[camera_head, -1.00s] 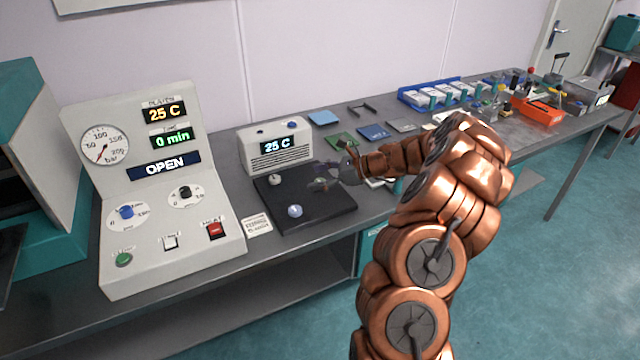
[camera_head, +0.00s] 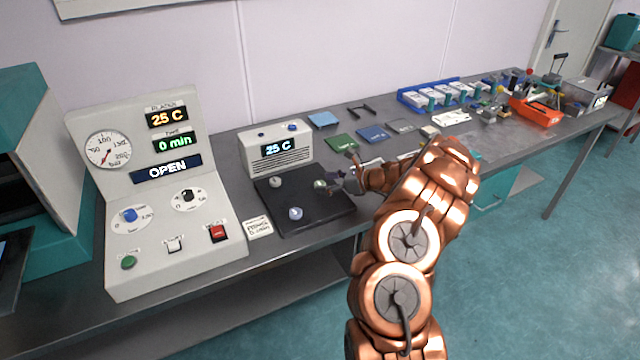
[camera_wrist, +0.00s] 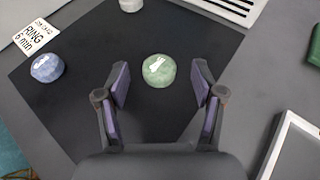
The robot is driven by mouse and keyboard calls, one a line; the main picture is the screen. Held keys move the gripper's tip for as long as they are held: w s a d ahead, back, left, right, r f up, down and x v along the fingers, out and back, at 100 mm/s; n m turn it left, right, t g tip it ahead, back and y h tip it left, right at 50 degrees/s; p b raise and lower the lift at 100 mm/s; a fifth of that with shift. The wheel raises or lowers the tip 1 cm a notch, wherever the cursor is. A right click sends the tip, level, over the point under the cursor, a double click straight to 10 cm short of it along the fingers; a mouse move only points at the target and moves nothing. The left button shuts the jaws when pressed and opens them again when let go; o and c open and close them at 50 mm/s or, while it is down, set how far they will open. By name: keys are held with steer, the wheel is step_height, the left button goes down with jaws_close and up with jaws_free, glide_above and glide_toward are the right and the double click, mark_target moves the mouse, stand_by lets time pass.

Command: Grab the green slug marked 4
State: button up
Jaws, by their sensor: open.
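A small round green slug (camera_wrist: 159,71) with a white mark on top sits on the black mat (camera_wrist: 90,110); the mark is too small to read for sure. In the head view the slug (camera_head: 320,184) shows on the same mat, just left of my gripper. My gripper (camera_wrist: 161,90) is open, its two purple-faced fingers apart. In the wrist view the slug lies between and just ahead of the fingertips, with gaps on both sides. In the head view my gripper (camera_head: 338,182) is low over the mat's right part.
A blue slug (camera_wrist: 46,68) and a pale grey slug (camera_wrist: 131,4) stand on the same mat, clear of the fingers. A printed card (camera_wrist: 36,36) lies at its left edge. A white-framed tray (camera_wrist: 292,150) lies right.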

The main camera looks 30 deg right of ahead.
steer(key=shift+x, duration=0.8)
steer(key=c, duration=1)
